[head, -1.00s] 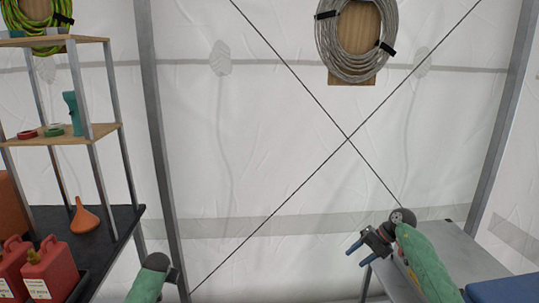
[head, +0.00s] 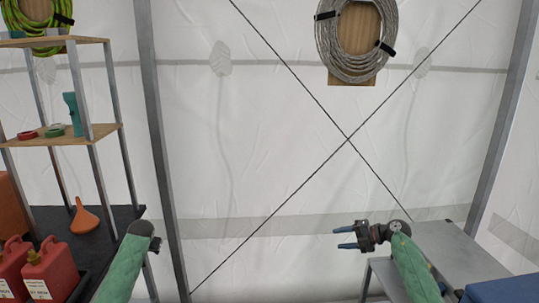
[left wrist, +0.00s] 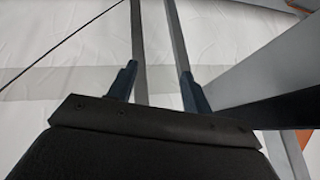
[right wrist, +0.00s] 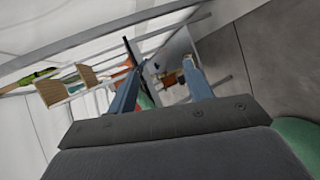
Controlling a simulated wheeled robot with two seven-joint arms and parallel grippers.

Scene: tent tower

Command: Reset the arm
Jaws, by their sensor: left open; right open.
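My right gripper (head: 343,237) is open and empty in the head view, its fingers pointing left in front of the tent wall, beside the grey table. Its two fingers also show apart in the right wrist view (right wrist: 160,80), with nothing between them. My left gripper (head: 154,245) shows only in small part at the lower left of the head view, mostly hidden behind my own green arm. In the left wrist view its fingers (left wrist: 157,85) stand apart and empty, with grey poles behind them.
A shelf rack (head: 70,135) stands at left on a dark table (head: 121,218) with an orange funnel (head: 85,217) and red canisters (head: 50,272). A grey metal table (head: 450,252) and a blue object (head: 505,290) are at right. A cable coil (head: 329,50) hangs on the wall.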

